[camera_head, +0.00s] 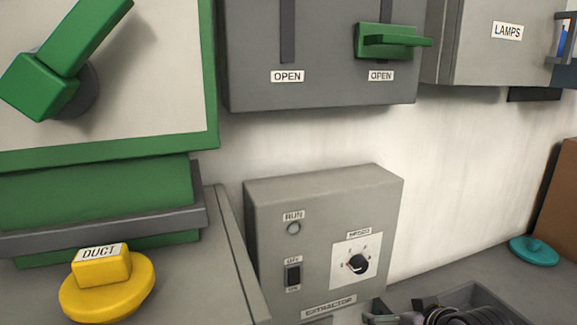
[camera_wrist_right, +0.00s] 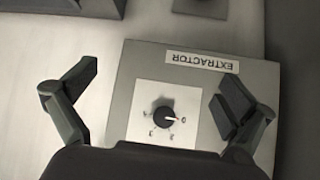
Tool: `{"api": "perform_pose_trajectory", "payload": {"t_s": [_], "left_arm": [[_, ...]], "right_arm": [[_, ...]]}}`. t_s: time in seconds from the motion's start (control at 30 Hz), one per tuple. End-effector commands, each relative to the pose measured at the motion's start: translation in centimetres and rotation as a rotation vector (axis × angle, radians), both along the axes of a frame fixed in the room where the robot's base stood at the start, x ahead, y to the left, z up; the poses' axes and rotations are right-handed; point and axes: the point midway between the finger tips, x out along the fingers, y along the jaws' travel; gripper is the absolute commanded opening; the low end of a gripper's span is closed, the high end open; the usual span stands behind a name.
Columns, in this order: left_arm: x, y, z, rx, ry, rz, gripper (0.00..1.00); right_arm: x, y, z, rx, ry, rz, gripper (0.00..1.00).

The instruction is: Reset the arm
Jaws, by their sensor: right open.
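My right gripper (camera_wrist_right: 155,95) is open in the right wrist view, its two dark fingers spread wide with nothing between them. Beyond them is the grey extractor box (camera_wrist_right: 240,70), upside down in that view, with its label and white speed dial plate. The black dial knob (camera_wrist_right: 165,114) lies between the fingers in the picture, apart from them. In the head view the extractor box (camera_head: 270,230) stands against the wall with a run lamp, an off/on switch and the knob (camera_head: 357,264). Part of a dark gripper (camera_head: 440,312) shows at the bottom edge. My left gripper is not seen.
A grey box with OPEN labels and a green handle (camera_head: 388,41) hangs above. A LAMPS box (camera_head: 490,45) is at upper right. A yellow DUCT knob (camera_head: 108,285) and green-framed panel (camera_head: 110,158) are at left. A teal disc (camera_head: 534,251) lies at right.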

Motion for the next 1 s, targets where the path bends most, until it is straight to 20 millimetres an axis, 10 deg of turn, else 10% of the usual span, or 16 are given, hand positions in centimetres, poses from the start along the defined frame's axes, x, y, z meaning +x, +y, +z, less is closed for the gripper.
{"api": "perform_pose_trajectory", "payload": {"t_s": [0.3,0.7,1.0], "left_arm": [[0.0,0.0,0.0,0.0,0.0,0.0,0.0],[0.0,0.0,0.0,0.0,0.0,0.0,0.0],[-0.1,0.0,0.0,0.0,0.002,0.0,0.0]], "right_arm": [[-13.1,0.7,-14.0,-0.071,0.282,-0.009,1.0],[-25.1,1.1,-19.7,-0.12,0.485,-0.004,1.0],[-25.0,1.3,-26.5,-0.129,0.534,0.0,1.0]]}}
